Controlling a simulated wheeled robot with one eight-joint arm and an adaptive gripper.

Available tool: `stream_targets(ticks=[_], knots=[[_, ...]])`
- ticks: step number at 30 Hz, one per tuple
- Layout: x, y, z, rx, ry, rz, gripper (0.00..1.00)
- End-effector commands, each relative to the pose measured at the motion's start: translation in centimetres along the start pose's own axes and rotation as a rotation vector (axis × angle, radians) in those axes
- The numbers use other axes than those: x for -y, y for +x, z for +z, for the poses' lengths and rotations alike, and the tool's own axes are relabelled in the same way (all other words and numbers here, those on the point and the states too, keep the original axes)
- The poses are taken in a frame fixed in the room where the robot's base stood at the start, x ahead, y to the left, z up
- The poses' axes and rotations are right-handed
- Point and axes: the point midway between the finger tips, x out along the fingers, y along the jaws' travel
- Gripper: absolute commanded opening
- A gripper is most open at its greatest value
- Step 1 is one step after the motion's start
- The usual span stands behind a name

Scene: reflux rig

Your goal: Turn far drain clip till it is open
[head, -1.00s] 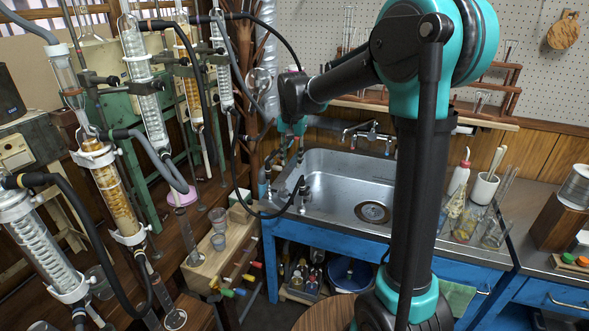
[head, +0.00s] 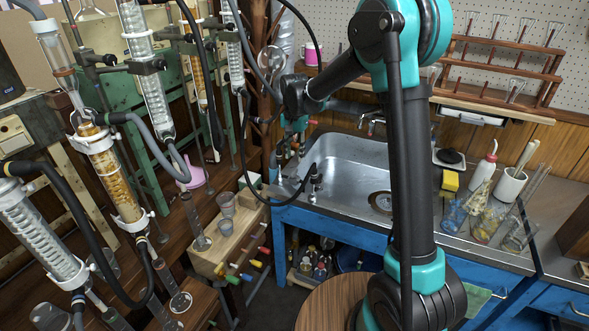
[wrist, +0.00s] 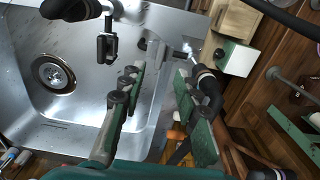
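My gripper (head: 296,136) hangs over the far left corner of the sink, seen small and partly crowded by hoses in the head view. In the wrist view its two green-padded fingers (wrist: 160,95) stand apart, with nothing clamped between them. A metal fitting (wrist: 157,52) on the sink rim shows just beyond the gap, and a black hose (wrist: 208,85) passes behind the right finger. A nearer black hose fitting (head: 316,180) stands at the sink's left rim; it seems to be the one at upper left in the wrist view (wrist: 107,47). I cannot make out the far drain clip or its angle.
The steel sink (head: 350,180) has a round drain (head: 381,201). Glass condensers (head: 112,180) and looping hoses crowd the left. A wooden valve box (head: 232,240) with coloured handles stands left of the sink. Flasks (head: 488,224) stand on the right counter.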

Motion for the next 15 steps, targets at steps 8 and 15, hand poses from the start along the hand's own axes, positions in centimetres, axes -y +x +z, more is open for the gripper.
stream_targets(ticks=[8,15], knots=[[0.0,5.0,0.0,0.000,0.000,0.000,0.32],[0.0,6.9,0.0,0.000,0.000,0.000,0.32]])
